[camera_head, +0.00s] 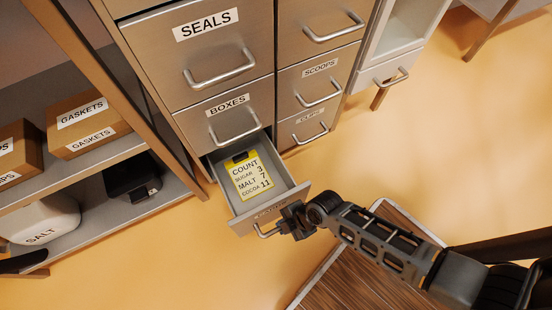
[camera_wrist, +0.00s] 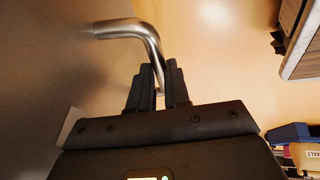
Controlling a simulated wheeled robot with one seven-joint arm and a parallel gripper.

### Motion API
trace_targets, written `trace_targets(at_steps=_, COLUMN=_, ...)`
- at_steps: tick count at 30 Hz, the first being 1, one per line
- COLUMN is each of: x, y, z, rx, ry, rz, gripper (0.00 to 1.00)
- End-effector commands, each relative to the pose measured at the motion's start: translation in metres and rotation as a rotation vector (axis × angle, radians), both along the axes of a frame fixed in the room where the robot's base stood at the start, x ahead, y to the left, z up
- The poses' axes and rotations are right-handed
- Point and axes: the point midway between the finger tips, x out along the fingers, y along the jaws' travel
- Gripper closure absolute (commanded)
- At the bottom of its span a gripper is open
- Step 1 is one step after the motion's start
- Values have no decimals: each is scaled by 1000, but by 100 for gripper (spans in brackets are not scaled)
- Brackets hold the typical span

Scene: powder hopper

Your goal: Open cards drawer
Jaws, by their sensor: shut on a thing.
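The cards drawer (camera_head: 243,222) is the lowest in the left column of the metal cabinet and stands pulled out. Its front label is seen at a steep slant and is hard to read. Inside lies a yellow-edged card (camera_head: 254,177) with a black clip, listing COUNT, SUGAR 3, MALT 7, COCOA 11. My gripper (camera_head: 287,228) is at the drawer front, shut on the right part of its bar handle (camera_head: 262,232). In the wrist view the bent metal handle (camera_wrist: 125,27) runs down between my gripper's fingers (camera_wrist: 158,78).
The BOXES drawer (camera_head: 210,125) and SEALS drawer (camera_head: 174,60) above are shut. A shelf at left holds GASKETS boxes (camera_head: 85,140), a SALT container (camera_head: 25,225) and a black item (camera_head: 131,178). A wood-topped platform (camera_head: 345,285) lies beneath my arm. Floor before the drawer is clear.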

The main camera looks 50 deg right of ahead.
Motion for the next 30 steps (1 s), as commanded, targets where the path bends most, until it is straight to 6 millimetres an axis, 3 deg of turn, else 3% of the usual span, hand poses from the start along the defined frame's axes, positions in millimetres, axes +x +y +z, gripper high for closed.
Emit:
trace_targets(at_steps=3, x=-15, y=4, z=1, rx=-1, ry=2, rz=1, gripper=100)
trace_targets(at_steps=9, x=-25, y=7, z=0, rx=-2, ry=1, rz=0, gripper=100)
trace_targets(at_steps=21, x=-27, y=8, z=-1, rx=-2, ry=1, rz=-1, gripper=100)
trace_targets(at_steps=22, x=-27, y=8, z=-1, rx=-2, ry=1, rz=-1, gripper=80)
trace_targets(at_steps=30, x=-26, y=8, z=0, rx=-1, ry=0, rz=0, gripper=58)
